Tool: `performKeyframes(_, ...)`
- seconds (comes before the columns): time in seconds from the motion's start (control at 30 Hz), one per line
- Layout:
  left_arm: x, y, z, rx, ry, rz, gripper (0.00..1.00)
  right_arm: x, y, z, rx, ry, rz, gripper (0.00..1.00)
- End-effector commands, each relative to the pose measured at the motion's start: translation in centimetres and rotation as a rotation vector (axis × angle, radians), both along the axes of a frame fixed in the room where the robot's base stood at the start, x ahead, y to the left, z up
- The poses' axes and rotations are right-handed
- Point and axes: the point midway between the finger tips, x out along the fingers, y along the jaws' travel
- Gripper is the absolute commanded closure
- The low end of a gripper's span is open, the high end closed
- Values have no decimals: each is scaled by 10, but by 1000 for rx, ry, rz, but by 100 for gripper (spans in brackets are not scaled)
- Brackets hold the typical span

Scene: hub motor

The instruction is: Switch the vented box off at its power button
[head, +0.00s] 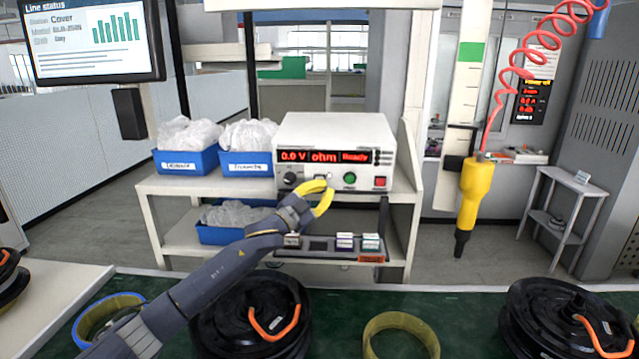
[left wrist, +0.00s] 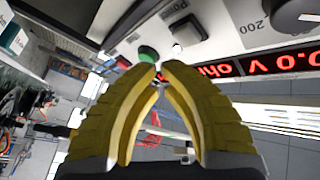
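The white box (head: 335,136) stands on the shelf unit's top, its red display reading "0.0 V ohm Ready". No vents can be made out. My left gripper (head: 331,188) is in front of its lower panel, yellow fingertips together and nothing seen between them. In the left wrist view the fingertips (left wrist: 161,66) show near the green button (left wrist: 148,54). In the head view the gripper partly covers that area. Contact with the panel cannot be told. My right gripper is not in view.
A black knob (head: 290,179) and red button (head: 380,182) share the panel. Blue bins (head: 185,162) with bagged items stand left of the box. A yellow tool (head: 474,195) hangs at right. Hub motors (head: 250,320) and a yellow ring (head: 400,328) lie on the green bench.

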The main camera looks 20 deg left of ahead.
Motion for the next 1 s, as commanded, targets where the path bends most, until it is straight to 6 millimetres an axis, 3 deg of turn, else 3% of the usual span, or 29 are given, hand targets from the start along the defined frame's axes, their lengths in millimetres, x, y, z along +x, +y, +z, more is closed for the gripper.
performKeyframes(0.3,13,3,2,0,0,0,100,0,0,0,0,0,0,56)
performKeyframes(1.0,14,3,2,0,0,0,100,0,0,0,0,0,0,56)
